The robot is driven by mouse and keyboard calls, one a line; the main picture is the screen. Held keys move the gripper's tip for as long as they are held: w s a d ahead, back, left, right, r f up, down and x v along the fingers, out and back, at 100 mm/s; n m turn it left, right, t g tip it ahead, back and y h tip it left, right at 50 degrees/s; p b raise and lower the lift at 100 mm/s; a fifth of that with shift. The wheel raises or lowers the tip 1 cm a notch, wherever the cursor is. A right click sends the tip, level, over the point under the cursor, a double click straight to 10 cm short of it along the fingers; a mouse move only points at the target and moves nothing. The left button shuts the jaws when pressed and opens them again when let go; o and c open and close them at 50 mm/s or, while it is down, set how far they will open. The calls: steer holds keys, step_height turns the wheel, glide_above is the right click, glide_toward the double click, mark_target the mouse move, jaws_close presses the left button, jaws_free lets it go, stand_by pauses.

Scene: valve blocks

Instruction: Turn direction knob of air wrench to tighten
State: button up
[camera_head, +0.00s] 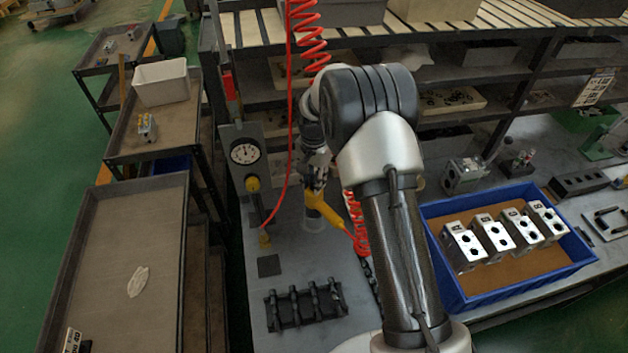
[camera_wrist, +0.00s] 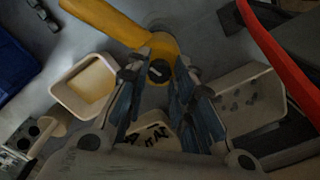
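The yellow air wrench (camera_head: 322,207) hangs over the bench below my gripper in the head view, with a red hose at its lower right. In the wrist view the yellow wrench body (camera_wrist: 112,20) enters from the upper left. Its rear end has a round dark knob with a pale mark (camera_wrist: 159,71). My gripper (camera_wrist: 164,58) is open, with one finger on each side of this knob. I cannot tell whether the fingers touch it. In the head view my gripper (camera_head: 314,160) is at the upper end of the wrench, its fingers largely unclear.
A blue crate (camera_head: 453,283) with several metal valve blocks (camera_head: 493,236) stands right of my arm. A black fixture (camera_head: 304,305) lies on the bench in front. A pressure gauge (camera_head: 243,153) stands left. A red coiled hose (camera_head: 304,35) hangs from above, close to my arm.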

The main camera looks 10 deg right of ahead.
steer(key=o, duration=0.3)
steer(key=shift+o, duration=0.2)
step_height(320, 180, up, 12)
stand_by(0.5)
stand_by(0.3)
